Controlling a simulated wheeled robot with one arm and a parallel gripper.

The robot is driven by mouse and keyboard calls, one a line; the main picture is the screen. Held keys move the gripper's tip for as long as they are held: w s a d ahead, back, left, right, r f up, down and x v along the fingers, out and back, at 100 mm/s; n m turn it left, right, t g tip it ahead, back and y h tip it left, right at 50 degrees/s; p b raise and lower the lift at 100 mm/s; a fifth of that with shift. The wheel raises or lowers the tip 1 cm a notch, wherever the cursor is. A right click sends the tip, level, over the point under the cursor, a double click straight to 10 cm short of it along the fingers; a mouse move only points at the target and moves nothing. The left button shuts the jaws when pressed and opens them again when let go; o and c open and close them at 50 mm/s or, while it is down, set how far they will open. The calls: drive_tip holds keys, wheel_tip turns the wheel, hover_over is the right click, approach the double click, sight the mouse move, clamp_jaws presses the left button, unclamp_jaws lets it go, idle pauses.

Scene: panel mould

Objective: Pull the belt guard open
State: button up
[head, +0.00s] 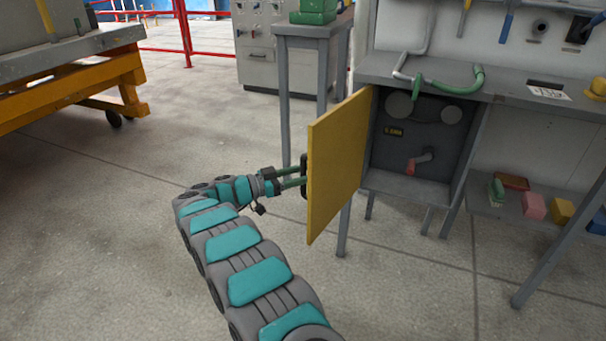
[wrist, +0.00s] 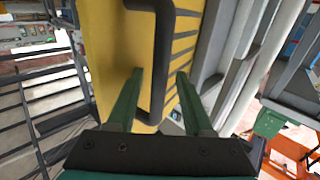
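The belt guard (head: 338,165) is a yellow hinged panel and stands swung well open from the grey cabinet (head: 408,185). It also shows in the wrist view (wrist: 110,45). Its dark handle (wrist: 163,60) is on its outer face, and only part of it shows in the head view (head: 304,178). My gripper (head: 301,178) is at the handle, to the left of the guard. In the wrist view its green fingers (wrist: 160,73) stand apart on either side of the handle bar, with gaps to it. The gripper looks open.
Inside the cabinet are two round pulleys and a red lever (head: 420,160). A green hose (head: 455,85) lies on the bench above. A grey table leg (head: 284,100) stands behind the guard. An orange cart (head: 75,85) is at the left; the floor between is clear.

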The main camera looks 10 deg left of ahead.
drive_tip(key=b+v, duration=0.1)
drive_tip(key=v, duration=0.6)
drive_tip(key=shift+s+a, duration=0.25)
drive_tip(key=shift+a, duration=0.1)
